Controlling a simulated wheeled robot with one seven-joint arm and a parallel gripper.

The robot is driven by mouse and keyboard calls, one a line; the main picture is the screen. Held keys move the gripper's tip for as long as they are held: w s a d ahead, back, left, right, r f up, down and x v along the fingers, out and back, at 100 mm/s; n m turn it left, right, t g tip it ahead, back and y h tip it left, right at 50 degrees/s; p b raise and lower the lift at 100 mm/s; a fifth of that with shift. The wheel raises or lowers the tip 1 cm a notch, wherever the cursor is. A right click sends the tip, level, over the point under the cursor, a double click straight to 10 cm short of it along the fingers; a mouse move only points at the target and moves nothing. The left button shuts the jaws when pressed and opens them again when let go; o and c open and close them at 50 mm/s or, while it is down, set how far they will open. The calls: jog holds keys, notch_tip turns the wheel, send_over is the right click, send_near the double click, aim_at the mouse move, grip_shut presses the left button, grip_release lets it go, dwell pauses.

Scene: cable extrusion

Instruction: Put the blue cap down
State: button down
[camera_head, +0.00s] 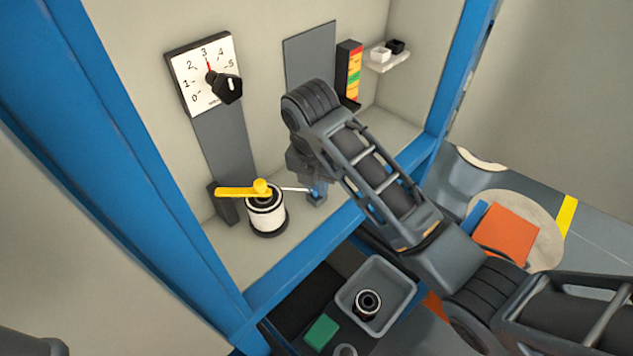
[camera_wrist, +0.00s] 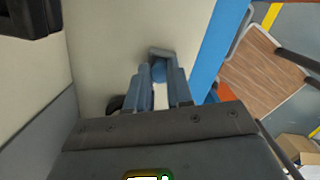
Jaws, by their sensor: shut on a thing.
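The blue cap (camera_head: 316,189) is small and mostly hidden by my gripper in the head view. It also shows in the wrist view as a rounded blue thing (camera_wrist: 158,72) between the fingertips. My gripper (camera_head: 314,196) is shut on it, pointing down over the beige shelf, right of the white cylinder with the yellow handle. My gripper's two fingers also show in the wrist view (camera_wrist: 160,82). I cannot tell whether the cap touches the shelf surface.
The white cylinder (camera_head: 266,213) with its yellow lever (camera_head: 240,192) stands close left of my gripper, and a thin rod reaches from it towards my gripper. A dial panel (camera_head: 190,92) is on the wall. A blue frame edge (camera_head: 290,268) bounds the shelf; a grey tray (camera_head: 343,296) lies below.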

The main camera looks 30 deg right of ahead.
aim_at(315, 191)
jog(key=shift+f, duration=0.1)
jog(key=c, duration=1)
grip_release()
jog(key=r+p, duration=0.1)
jog(key=r, duration=0.3)
jog(key=r+p, duration=0.2)
jog(key=r, duration=0.2)
jog(key=a+r+p, duration=0.1)
jog(key=r+p, duration=0.1)
jog(key=r, duration=0.2)
jog(key=shift+s, duration=0.4)
